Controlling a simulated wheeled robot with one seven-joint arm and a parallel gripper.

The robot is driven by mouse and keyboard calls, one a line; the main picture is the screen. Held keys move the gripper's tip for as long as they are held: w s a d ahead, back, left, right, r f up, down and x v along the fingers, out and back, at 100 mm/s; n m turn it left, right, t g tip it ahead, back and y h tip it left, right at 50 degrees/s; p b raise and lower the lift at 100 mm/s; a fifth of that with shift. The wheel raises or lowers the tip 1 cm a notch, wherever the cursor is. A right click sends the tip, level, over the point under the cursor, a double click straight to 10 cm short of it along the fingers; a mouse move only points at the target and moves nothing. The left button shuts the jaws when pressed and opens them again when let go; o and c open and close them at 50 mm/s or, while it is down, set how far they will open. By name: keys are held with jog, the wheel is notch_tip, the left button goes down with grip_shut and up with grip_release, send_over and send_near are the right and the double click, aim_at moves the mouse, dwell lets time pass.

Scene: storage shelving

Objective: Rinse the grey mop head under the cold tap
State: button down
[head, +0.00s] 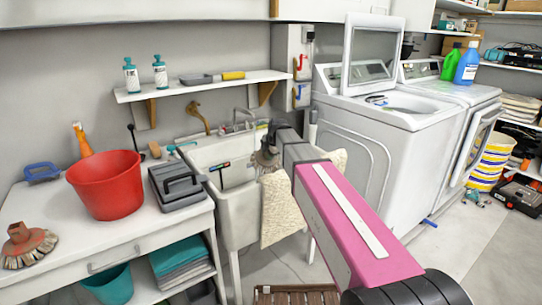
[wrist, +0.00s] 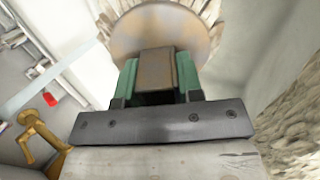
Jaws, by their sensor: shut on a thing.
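My gripper (head: 270,147) is over the white sink (head: 229,178), shut on the block-shaped stem of the grey mop head (head: 264,161). In the wrist view, the green fingers of my gripper (wrist: 156,75) clasp the stem, with the mop head's round, tan-looking disc (wrist: 160,32) and fringe beyond. A brass tap (head: 197,118) is on the wall behind the sink, left of a chrome faucet (head: 240,120). The brass tap also shows at lower left in the wrist view (wrist: 38,135). I cannot tell which is cold, and no running water shows.
A beige cloth (head: 283,208) hangs over the sink's front right edge. A washer (head: 370,125) stands right. A shelf (head: 200,84) crosses the wall above the sink.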

jog(key=shift+w+a+f, duration=0.2)
jog(key=shift+w+a, duration=0.3)
jog(key=shift+w, duration=0.4)
jog(key=shift+w+a+f, duration=0.25)
jog(key=shift+w+a, duration=0.3)
jog(key=shift+w, duration=0.4)
jog(key=shift+w+a+f, duration=0.2)
jog(key=shift+w+a, duration=0.3)
jog(key=shift+w, duration=0.4)
jog(key=shift+d, duration=0.15)
jog(key=shift+s+d, duration=0.1)
jog(key=shift+d, duration=0.35)
jog(key=shift+a, duration=0.1)
jog(key=shift+a, duration=0.5)
jog(key=shift+d, duration=0.2)
jog(key=shift+d, duration=0.4)
